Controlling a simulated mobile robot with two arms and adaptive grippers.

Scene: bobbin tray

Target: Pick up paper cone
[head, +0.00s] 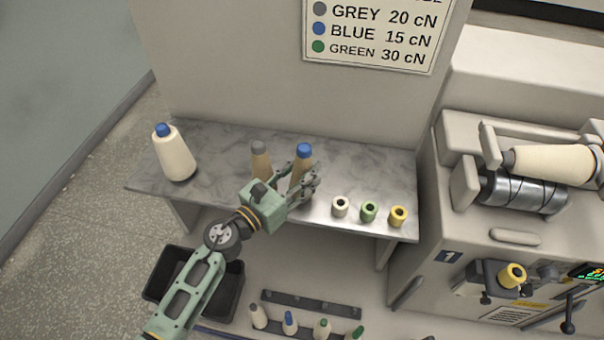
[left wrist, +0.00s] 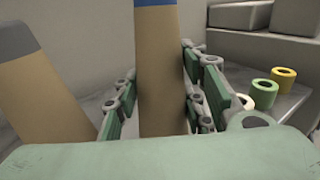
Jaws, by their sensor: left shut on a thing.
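A brown paper cone with a blue tip (head: 303,153) stands upright on the grey metal shelf (head: 220,150). My left gripper (head: 304,186) is shut on this blue-tipped cone, with a finger on each side. In the left wrist view the same cone (left wrist: 159,75) rises between the green finger pads. A second brown paper cone with a grey tip (head: 260,158) stands just left of it, apart from the fingers; it also shows in the left wrist view (left wrist: 40,95). The lower parts of both cones are partly hidden by my gripper in the head view.
A cream yarn cone with a blue tip (head: 174,155) stands at the shelf's left. White (head: 340,207), green (head: 369,211) and yellow (head: 398,215) small bobbins stand right of my gripper. The winding machine (head: 455,200) borders the right side. A black bin (head: 165,272) is below.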

